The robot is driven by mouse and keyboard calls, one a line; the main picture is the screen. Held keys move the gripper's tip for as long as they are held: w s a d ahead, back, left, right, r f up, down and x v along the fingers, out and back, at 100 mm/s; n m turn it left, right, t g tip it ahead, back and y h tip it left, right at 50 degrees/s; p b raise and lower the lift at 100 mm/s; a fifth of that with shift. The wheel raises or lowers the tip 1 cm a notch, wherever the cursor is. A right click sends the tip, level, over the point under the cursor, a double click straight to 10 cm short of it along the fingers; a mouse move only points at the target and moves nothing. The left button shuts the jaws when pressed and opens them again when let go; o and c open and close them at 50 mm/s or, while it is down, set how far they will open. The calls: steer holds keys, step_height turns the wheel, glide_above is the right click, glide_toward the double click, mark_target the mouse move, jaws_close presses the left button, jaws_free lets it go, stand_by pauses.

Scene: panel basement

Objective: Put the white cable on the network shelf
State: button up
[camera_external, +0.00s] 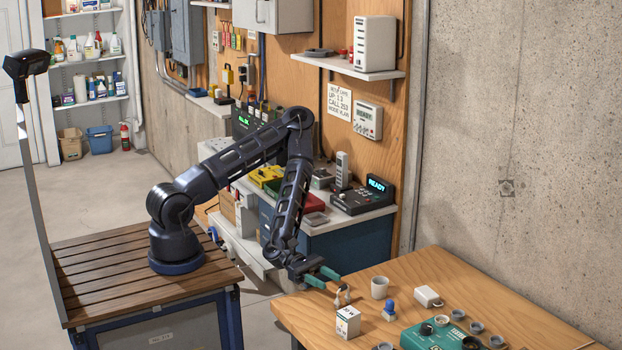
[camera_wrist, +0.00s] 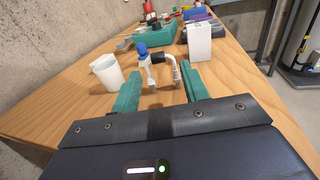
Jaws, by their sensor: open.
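My gripper (camera_external: 325,277) is open and low over the near-left part of the wooden table. In the wrist view its green fingers (camera_wrist: 160,88) are spread. A small white cable (camera_wrist: 172,62), bent with a dark section, shows just beyond and between the fingertips, not gripped. In the external view the cable (camera_external: 343,296) is a small pale shape beside the fingers, partly hidden. The network shelf (camera_external: 340,66) is a white board on the wooden wall panel, high behind the arm.
A white cup (camera_external: 379,287), a blue-topped piece (camera_external: 390,309) and a white box (camera_external: 348,322) stand close around the gripper. A green device (camera_external: 432,335) and several small cups stand to the right. The shelf holds a white router (camera_external: 374,44) and dark and red items, with some bare board between.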

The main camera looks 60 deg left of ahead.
mark_target(341, 286)
steer(key=shift+w+d+r, duration=0.15)
steer(key=shift+w+d, duration=0.05)
steer(key=shift+d, duration=0.25)
steer(key=shift+w+d+r, duration=0.15)
steer(key=shift+d, duration=0.3)
steer(key=shift+x, duration=3.75)
steer(key=c, duration=0.7)
step_height(341, 286, up, 20)
step_height(341, 286, down, 20)
steer(key=shift+r, duration=0.1)
steer(key=shift+c, duration=0.7)
steer(key=shift+a, duration=0.25)
jaws_close()
steer(key=shift+s+a+f, duration=0.15)
steer(key=shift+a+f, duration=0.1)
steer(key=shift+a, duration=0.1)
